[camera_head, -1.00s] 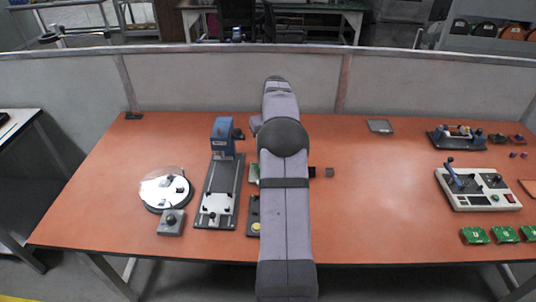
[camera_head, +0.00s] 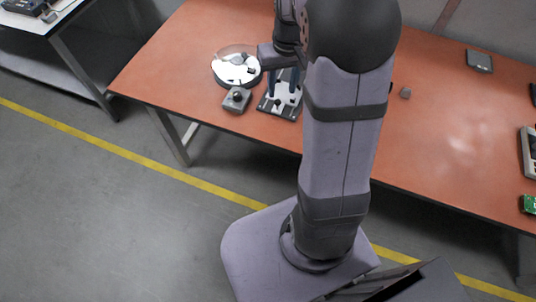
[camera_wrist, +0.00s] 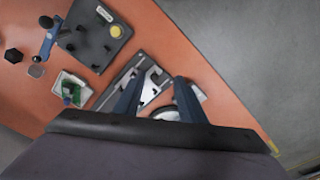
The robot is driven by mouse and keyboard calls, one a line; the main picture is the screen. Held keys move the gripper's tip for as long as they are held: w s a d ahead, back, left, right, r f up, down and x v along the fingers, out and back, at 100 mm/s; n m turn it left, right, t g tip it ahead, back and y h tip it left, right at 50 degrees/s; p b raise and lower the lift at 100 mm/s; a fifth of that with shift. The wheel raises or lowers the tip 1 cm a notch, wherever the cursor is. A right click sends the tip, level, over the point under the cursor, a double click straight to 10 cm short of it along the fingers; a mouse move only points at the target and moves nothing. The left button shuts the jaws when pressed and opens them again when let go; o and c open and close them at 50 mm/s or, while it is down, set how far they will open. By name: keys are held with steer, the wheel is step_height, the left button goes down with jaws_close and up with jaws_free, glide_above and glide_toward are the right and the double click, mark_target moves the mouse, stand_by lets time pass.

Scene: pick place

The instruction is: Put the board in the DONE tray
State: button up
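In the head view the gripper (camera_head: 286,84) is over the same plate (camera_head: 268,104), left of my arm. A green board (camera_wrist: 72,93) lies in or on a small whitish holder (camera_wrist: 62,80), to the left of the fingers. Another green board (camera_head: 529,204) is at the right edge of the head view. I cannot make out which thing is the DONE tray.
A dark plate with a yellow button (camera_wrist: 117,31) is nearby.

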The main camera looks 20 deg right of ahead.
steer(key=s+a+f+n, duration=0.1)
steer(key=s+a, duration=0.4)
steer(key=s, duration=0.3)
steer(key=s+a+f+n+g, duration=0.1)
steer(key=s+a+f, duration=0.1)
steer(key=s+a, duration=0.4)
steer(key=shift+s+a+f, duration=0.25)
steer(key=shift+s+f, duration=0.05)
steer(key=shift+s, duration=0.95)
step_height(320, 180, down, 16)
steer(key=b, duration=1.6)
